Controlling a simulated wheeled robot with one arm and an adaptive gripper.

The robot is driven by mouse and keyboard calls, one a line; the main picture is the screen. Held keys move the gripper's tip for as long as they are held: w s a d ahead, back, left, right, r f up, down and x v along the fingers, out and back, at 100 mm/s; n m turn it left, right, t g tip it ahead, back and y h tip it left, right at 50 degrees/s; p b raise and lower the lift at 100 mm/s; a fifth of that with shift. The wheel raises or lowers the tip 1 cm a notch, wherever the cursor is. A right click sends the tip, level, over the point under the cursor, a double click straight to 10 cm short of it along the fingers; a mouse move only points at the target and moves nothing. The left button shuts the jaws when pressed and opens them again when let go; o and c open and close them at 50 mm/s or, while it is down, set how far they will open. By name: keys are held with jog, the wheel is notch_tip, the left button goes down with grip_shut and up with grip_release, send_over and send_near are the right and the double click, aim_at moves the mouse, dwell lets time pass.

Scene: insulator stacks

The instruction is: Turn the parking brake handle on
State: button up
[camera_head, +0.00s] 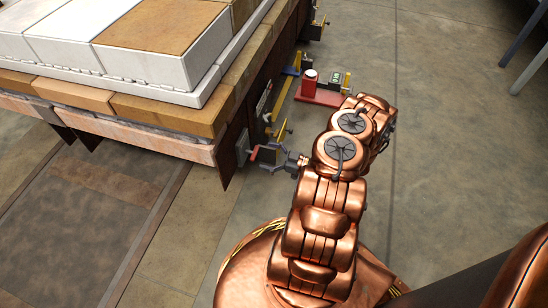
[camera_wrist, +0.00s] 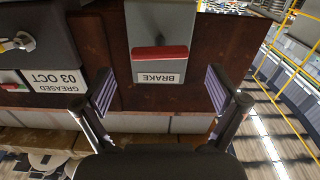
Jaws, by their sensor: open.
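The parking brake handle (camera_wrist: 160,53) is a red bar on a grey box with a label (camera_wrist: 158,78) reading BRAKE. The wrist view shows it upside down, with the bar lying level across the picture. In the head view the red handle (camera_head: 254,154) shows at the side of the cart, near its front corner. My gripper (camera_wrist: 160,90) is open, its two fingers spread on either side of the BRAKE box. The handle lies between and beyond the fingertips, and I see no contact. In the head view my gripper (camera_head: 265,150) points left at the handle.
The cart (camera_head: 165,108) carries white and tan blocks (camera_head: 150,45). A label (camera_wrist: 70,80) reading GREASED 03 OCT is beside the brake box. Brass levers (camera_head: 284,132) and a red tray (camera_head: 318,97) with small items are farther back. Floor at right is open.

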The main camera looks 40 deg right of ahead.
jog(key=shift+v, duration=1.3)
